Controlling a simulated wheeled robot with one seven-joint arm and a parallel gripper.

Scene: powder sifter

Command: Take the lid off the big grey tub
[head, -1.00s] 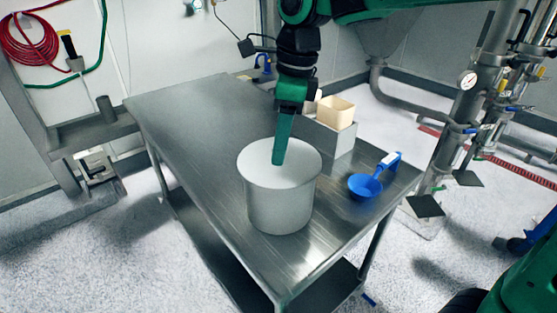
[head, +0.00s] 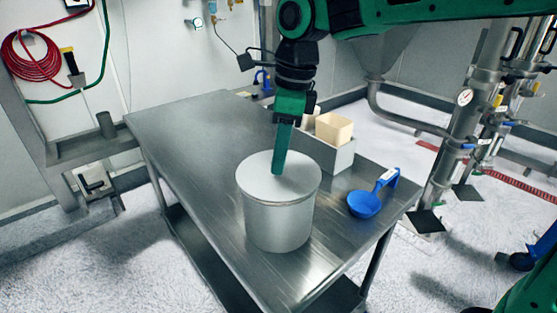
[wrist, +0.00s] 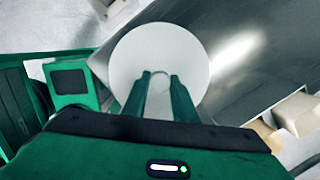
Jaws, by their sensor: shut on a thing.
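The big grey tub (head: 279,225) stands upright near the front of the steel table in the head view. Its pale round lid (head: 255,178) sits level over the tub's mouth, with a thin darker line below its rim. I cannot tell whether the lid still touches the tub. The lid (wrist: 135,55) fills the middle of the wrist view and hides the tub below. My gripper (head: 278,172) points down at the lid's centre. In the wrist view its fingertips (wrist: 160,77) are on either side of the small lid handle, shut on it.
A blue scoop (head: 364,204) lies right of the tub. A grey box (head: 338,158) with a cream container (head: 334,128) stands behind it. The steel table (head: 190,125) is clear to the left and back. Pipework (head: 455,130) stands at the right.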

